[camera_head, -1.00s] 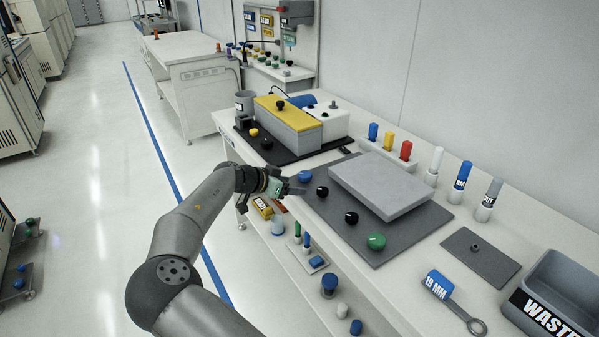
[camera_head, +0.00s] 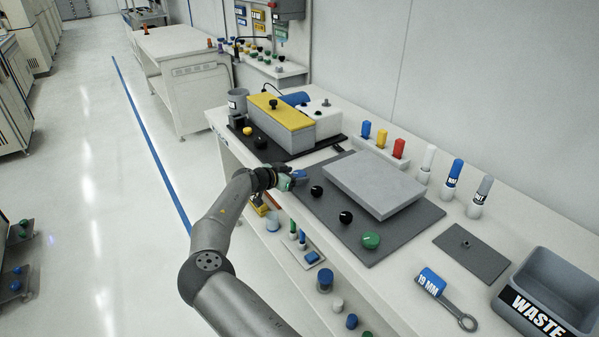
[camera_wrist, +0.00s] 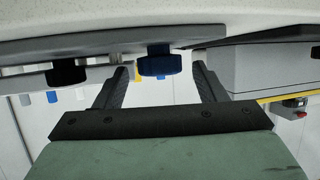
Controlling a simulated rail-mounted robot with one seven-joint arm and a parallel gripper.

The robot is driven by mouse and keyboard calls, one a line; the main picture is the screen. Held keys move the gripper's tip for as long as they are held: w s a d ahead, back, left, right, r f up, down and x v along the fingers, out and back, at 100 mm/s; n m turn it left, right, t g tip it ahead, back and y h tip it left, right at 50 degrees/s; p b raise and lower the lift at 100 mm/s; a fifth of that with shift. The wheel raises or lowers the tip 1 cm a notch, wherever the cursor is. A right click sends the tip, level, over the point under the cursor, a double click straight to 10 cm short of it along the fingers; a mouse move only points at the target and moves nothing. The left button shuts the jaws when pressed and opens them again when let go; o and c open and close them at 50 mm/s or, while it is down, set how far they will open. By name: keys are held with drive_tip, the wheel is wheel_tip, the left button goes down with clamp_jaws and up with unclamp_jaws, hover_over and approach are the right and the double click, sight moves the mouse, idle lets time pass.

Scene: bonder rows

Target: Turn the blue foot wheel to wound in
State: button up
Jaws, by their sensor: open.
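The blue foot wheel (camera_wrist: 160,62) shows in the wrist view between the two fingertips of my gripper (camera_wrist: 160,75), near their far ends. The fingers are open, with a gap on each side of the wheel. In the head view my gripper (camera_head: 298,178) is at the front left corner of the dark grey mat (camera_head: 375,255), and the blue wheel (camera_head: 301,174) is mostly hidden there by the gripper. A black wheel (camera_wrist: 67,72) is left of the blue one in the wrist view, outside the fingers.
Black knobs (camera_head: 346,217) and a green knob (camera_head: 371,240) line the mat's front edge beside a grey slab (camera_head: 374,183). A yellow-topped box (camera_head: 283,112) stands behind. A wrench tagged 19 MM (camera_head: 465,321) and a WASTE bin (camera_head: 555,290) are at right.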

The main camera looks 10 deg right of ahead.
sight(300, 173)
drive_tip(key=shift+x, duration=1.45)
drive_tip(key=c, duration=1)
drive_tip(key=shift+o, duration=0.2)
drive_tip(key=n+t+y+b, duration=0.1)
drive_tip(key=b, duration=0.1)
drive_tip(key=n+t+y+b, duration=0.1)
drive_tip(key=shift+f+b, duration=0.3)
drive_tip(key=shift+b, duration=0.1)
drive_tip(key=shift+d+n+t+y+b, duration=0.1)
drive_tip(key=shift+n+t+y+b, duration=0.25)
drive_tip(key=shift+n+b, duration=0.25)
drive_tip(key=shift+r+n+t+y+b, duration=0.3)
drive_tip(key=shift+n+t+y+b, duration=0.2)
drive_tip(key=shift+n+y, duration=0.3)
drive_tip(key=o, duration=1)
drive_tip(key=shift+c, duration=0.2)
